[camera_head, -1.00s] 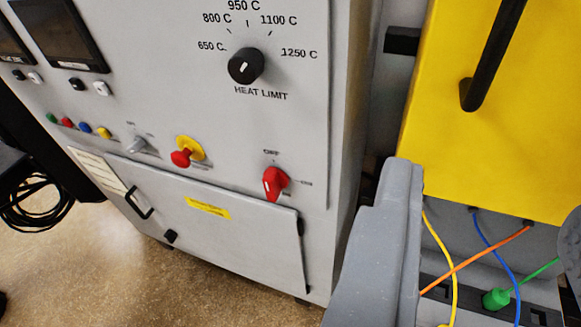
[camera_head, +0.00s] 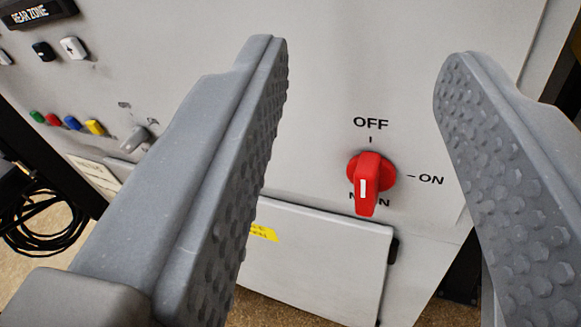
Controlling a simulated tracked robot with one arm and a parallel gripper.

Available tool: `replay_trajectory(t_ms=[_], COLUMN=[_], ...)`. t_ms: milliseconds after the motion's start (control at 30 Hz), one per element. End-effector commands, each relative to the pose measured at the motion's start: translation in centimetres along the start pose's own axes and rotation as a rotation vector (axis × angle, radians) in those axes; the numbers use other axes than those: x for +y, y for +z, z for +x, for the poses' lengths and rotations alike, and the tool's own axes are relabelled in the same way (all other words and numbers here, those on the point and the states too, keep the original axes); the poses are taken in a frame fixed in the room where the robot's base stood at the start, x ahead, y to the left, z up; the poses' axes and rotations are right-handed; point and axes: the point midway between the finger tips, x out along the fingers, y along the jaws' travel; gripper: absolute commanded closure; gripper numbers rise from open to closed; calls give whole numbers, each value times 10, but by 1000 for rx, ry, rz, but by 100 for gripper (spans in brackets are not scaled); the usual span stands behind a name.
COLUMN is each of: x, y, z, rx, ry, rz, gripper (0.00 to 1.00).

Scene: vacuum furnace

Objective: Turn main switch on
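The main switch is a red rotary knob (camera_head: 371,180) on the grey cabinet front. "OFF" is printed above it and "ON" to its right. The lettering below is partly covered by the knob. Its grip stands roughly vertical, in line with the OFF mark, with a white line on its face. My gripper (camera_head: 365,60) is open, with a grey studded finger on each side of the switch in the picture. Neither finger touches the knob, and nothing is between them but the view of the panel.
A lower door (camera_head: 320,255) with a yellow label sits below the switch. Small coloured buttons (camera_head: 73,122) and a grey selector (camera_head: 134,139) are to the left. Black cables (camera_head: 40,215) lie on the floor at far left. The panel around the knob is flat and clear.

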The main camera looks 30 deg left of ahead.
Motion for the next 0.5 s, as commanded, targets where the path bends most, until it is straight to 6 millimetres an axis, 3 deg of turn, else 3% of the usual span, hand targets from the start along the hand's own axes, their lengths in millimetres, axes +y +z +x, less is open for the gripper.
replay_trajectory(t_ms=[33, 200, 300, 500], x=[-8, -12, -9, -1], y=[32, 106, 141, 177], z=[7, 11, 6, -8], rx=[-8, 19, 27, 45], ry=[11, 107, 167, 248], rz=[3, -32, -80, -162], gripper=[60, 60, 60, 60])
